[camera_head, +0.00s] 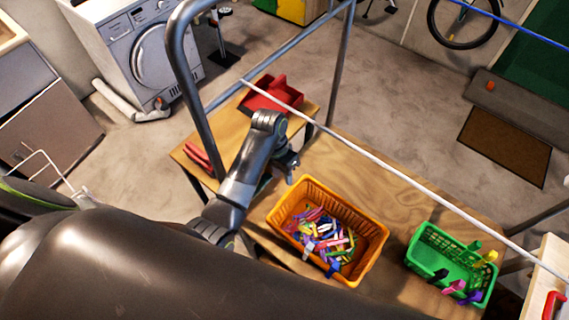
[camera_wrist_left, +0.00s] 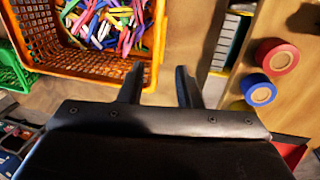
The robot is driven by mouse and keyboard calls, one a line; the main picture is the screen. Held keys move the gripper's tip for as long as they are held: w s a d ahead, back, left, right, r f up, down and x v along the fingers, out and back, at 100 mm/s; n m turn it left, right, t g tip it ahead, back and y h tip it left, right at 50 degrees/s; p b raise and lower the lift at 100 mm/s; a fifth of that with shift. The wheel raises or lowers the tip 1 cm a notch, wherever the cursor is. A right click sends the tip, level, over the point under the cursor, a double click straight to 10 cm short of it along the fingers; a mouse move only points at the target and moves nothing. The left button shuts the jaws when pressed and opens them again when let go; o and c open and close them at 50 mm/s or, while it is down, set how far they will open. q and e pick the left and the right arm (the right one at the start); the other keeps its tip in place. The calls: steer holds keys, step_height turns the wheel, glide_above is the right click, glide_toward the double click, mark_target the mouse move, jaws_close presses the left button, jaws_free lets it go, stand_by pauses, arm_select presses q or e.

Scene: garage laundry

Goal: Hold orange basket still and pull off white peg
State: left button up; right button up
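The orange basket (camera_head: 358,212) stands on the wooden table and holds a heap of coloured pegs (camera_head: 326,238). A blue peg (camera_head: 333,267) sits at its near rim. The basket also shows in the left wrist view (camera_wrist_left: 95,62), at upper left. Pale pegs lie among the others in the heap; I cannot tell one as the white peg. My left gripper (camera_head: 288,163) is beyond the basket's far left corner, over the table. In the left wrist view its fingers (camera_wrist_left: 159,72) are apart with nothing between them. My right gripper is not in view.
A green basket (camera_head: 430,244) with several pegs on its rim stands to the right. A red tray (camera_head: 272,93) lies at the table's far left. A metal frame (camera_head: 338,75) and a white line (camera_head: 375,160) cross above the table.

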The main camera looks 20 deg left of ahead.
mark_target(286, 196)
arm_select(q)
steer(key=f, duration=0.3)
steer(key=s+d+f, duration=0.1)
steer(key=f, duration=0.1)
steer(key=shift+f, duration=0.35)
steer(key=f, duration=0.1)
steer(key=f+b, duration=0.2)
steer(key=shift+s+d, duration=0.2)
steer(key=shift+s, duration=0.05)
steer(key=shift+d+f+b, duration=0.2)
steer(key=shift+f+b, duration=0.15)
steer(key=shift+f, duration=0.4)
jaws_close()
steer(key=shift+o, duration=1)
jaws_free()
